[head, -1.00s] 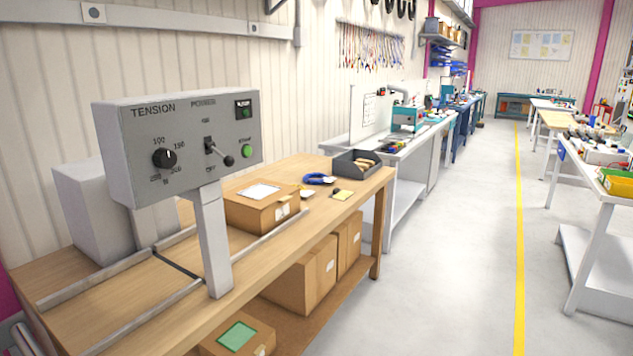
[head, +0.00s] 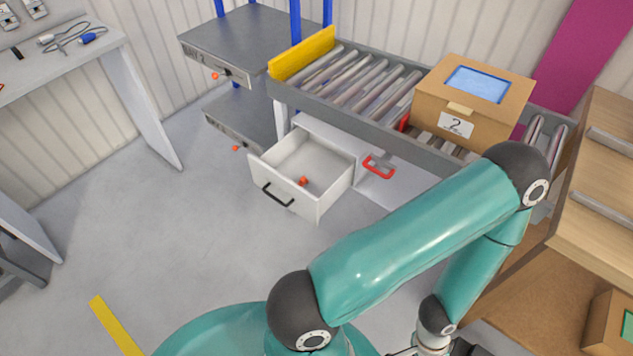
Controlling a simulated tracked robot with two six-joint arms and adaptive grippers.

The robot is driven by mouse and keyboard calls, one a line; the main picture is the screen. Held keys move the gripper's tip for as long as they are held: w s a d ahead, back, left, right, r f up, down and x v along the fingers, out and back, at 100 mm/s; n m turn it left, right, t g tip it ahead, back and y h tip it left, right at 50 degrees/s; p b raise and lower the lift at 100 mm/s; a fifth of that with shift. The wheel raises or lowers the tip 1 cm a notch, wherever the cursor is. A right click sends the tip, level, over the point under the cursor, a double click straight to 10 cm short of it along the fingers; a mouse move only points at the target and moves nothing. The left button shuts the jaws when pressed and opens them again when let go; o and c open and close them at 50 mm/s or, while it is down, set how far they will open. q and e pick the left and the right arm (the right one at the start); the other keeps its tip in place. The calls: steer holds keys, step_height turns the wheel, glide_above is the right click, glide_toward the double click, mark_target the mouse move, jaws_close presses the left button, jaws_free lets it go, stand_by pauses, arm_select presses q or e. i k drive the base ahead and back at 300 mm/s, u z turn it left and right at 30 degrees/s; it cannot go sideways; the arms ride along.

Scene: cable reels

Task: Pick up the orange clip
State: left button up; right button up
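A small orange object (head: 303,181), probably the orange clip, lies inside an open white drawer (head: 322,203) under the roller conveyor. It is too small to make out its shape. One of my teal arms (head: 410,235) crosses the lower right of the head view, and its wrist runs down to the bottom edge. No gripper fingers show in the frame. The arm is well apart from the orange object.
A cardboard box (head: 425,103) stands on the roller conveyor (head: 349,93). A red handle (head: 378,168) is on the closed front beside the drawer. Grey shelf units (head: 250,45) stand left of it. Floor in front of the drawer is clear.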

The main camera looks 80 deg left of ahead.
mark_target(303, 180)
steer(key=z, duration=0.15)
steer(key=i, duration=0.2)
steer(key=u, duration=2.95)
steer(key=k, duration=0.55)
steer(key=u, duration=0.3)
steer(key=i, duration=0.6)
steer(key=z, duration=0.2)
